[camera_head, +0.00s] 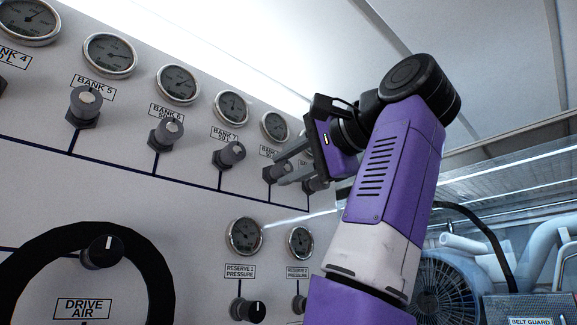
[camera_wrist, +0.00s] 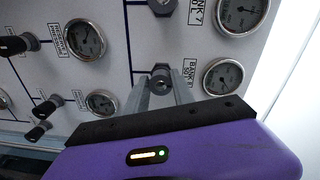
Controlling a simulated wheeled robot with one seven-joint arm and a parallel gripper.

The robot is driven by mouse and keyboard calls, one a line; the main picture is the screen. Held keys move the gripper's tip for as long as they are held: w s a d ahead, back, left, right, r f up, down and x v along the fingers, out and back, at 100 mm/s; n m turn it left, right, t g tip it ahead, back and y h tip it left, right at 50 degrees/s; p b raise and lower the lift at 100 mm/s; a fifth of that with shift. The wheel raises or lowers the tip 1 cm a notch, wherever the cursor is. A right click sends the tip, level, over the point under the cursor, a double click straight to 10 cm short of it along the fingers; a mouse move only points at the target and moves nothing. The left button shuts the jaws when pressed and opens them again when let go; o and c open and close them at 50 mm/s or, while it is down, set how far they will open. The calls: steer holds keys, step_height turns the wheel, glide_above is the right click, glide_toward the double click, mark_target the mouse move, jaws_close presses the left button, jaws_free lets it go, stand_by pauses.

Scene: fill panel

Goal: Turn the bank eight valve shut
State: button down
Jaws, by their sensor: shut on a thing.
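The bank eight valve is a small dark knob with a grey face (camera_head: 274,172) on the white panel, under a round gauge (camera_head: 274,126) and a partly hidden "BANK" label. My gripper (camera_head: 284,167) reaches it from the right, its two grey fingers level with the knob. In the wrist view my gripper (camera_wrist: 161,86) has a finger on each side of the bank eight valve (camera_wrist: 160,74) and is shut on it. The label (camera_wrist: 190,74) beside it is tilted and its number is hard to read. The fingers hide part of the knob.
The bank 7 valve (camera_head: 229,155) is close on the left, with the bank 6 valve (camera_head: 166,132) and bank 5 valve (camera_head: 84,104) beyond. Another knob (camera_head: 317,184) sits just right of my fingers. Reserve gauges (camera_head: 244,237) are below. A clear guard (camera_head: 510,190) stands at right.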

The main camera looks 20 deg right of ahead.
steer(key=c, duration=1.1)
jaws_free()
steer(key=shift+s, duration=0.1)
steer(key=shift+b+v, duration=3.75)
steer(key=shift+s, duration=0.1)
